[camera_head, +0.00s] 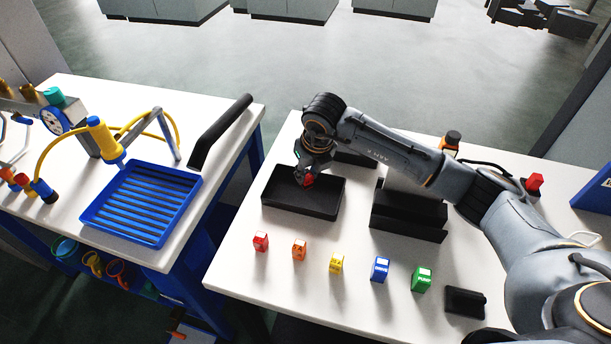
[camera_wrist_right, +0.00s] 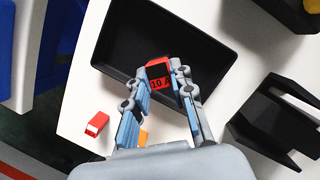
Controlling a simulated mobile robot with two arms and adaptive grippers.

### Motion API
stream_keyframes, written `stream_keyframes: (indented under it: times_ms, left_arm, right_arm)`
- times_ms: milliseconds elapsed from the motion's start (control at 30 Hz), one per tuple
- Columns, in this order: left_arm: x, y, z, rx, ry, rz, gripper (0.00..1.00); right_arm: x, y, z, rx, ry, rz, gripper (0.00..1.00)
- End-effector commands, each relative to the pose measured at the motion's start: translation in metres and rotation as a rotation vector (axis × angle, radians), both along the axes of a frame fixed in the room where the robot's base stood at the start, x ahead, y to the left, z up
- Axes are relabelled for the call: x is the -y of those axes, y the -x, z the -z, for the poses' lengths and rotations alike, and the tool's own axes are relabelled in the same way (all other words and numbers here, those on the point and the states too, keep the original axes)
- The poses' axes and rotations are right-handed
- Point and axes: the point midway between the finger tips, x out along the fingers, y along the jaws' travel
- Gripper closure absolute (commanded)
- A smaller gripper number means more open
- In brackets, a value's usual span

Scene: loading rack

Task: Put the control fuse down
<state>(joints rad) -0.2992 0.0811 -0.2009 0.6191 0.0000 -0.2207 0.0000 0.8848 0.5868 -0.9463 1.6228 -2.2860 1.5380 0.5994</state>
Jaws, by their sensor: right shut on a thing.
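My right gripper (camera_head: 306,172) is shut on a small red fuse (camera_head: 308,181). In the right wrist view the gripper (camera_wrist_right: 166,82) has its fingertips around the fuse (camera_wrist_right: 158,69), which shows a dark face with a "10A" mark. I cannot tell whether the fuse touches the tray floor. The tray looks otherwise empty. My left gripper is not in view.
A row of red (camera_head: 261,242), orange (camera_head: 299,250), yellow (camera_head: 336,264), blue (camera_head: 380,270) and green (camera_head: 422,280) fuses stands in front of the tray. A black stepped holder (camera_head: 408,222) stands right of it. A blue ribbed tray (camera_head: 140,205) is on the left table.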

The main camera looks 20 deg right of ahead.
Motion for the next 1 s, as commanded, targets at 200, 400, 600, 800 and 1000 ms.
stream_keyframes:
  times_ms: [200, 400, 600, 800, 1000]
  left_arm:
    - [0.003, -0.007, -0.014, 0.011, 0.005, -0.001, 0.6]
    - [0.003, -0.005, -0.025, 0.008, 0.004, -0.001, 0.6]
    - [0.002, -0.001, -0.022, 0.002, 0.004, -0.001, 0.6]
    - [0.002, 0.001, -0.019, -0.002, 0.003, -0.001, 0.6]
    - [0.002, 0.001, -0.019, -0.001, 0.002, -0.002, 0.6]
  right_arm:
    - [-0.003, -0.007, 0.017, -0.007, 0.001, 0.0, 1.0]
    - [-0.003, -0.008, 0.04, -0.001, 0.0, -0.001, 1.0]
    - [-0.003, -0.008, 0.042, 0.0, 0.001, -0.002, 1.0]
    - [-0.003, -0.008, 0.044, 0.0, 0.001, -0.002, 0.69]
    - [-0.003, -0.008, 0.044, 0.0, 0.0, -0.001, 0.54]
